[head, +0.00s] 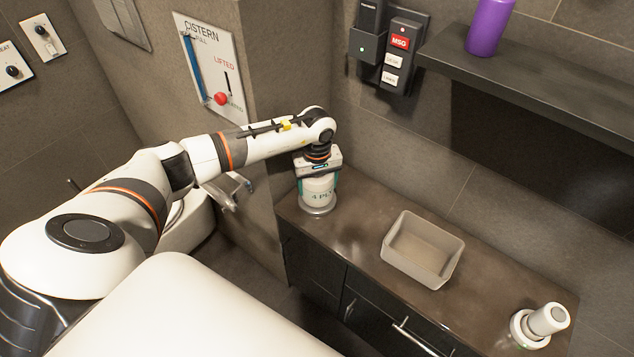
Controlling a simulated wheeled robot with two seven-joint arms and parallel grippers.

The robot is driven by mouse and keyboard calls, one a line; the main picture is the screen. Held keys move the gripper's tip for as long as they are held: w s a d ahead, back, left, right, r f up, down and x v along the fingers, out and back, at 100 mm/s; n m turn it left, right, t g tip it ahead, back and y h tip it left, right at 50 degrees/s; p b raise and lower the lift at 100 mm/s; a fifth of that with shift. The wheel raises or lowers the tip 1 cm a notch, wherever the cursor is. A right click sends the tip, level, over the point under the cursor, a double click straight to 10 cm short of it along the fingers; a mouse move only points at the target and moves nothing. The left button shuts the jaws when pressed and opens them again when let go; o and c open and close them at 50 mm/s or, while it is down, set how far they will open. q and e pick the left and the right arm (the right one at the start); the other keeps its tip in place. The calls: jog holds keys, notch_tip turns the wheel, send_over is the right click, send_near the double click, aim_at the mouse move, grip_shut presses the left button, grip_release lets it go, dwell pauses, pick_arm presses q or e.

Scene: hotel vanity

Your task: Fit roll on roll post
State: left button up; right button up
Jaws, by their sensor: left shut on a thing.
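The roll (318,194) is a pale cylinder with a teal band and "4-PLY" lettering. It is upright at the left end of the dark counter. My left gripper (319,178) points down from above and is shut on it. A round, shiny metal base (318,210) shows under the roll, apparently the foot of the roll post. The post's shaft is hidden, and I cannot tell how far down around it the roll sits. My right gripper is not in view.
The counter (359,222) holds an empty translucent bin (420,250) in the middle and a white device (541,324) at the right end. A dark shelf (540,85) with a purple bottle (489,25) overhangs the back. A metal bracket (232,190) is left of the counter.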

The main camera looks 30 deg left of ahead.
pick_arm(q)
jog(key=shift+s+f, duration=0.2)
jog(key=shift+f, duration=0.1)
jog(key=o, duration=1.1)
jog(key=shift+s+d+f, duration=0.1)
jog(key=shift+f, duration=0.05)
jog(key=r+p, duration=0.2)
jog(key=r, duration=0.2)
jog(key=r+p, duration=0.3)
jog(key=r, duration=0.1)
jog(key=r+p, duration=0.2)
jog(key=r, duration=0.3)
jog(key=shift+w, duration=0.25)
jog(key=shift+f, duration=0.1)
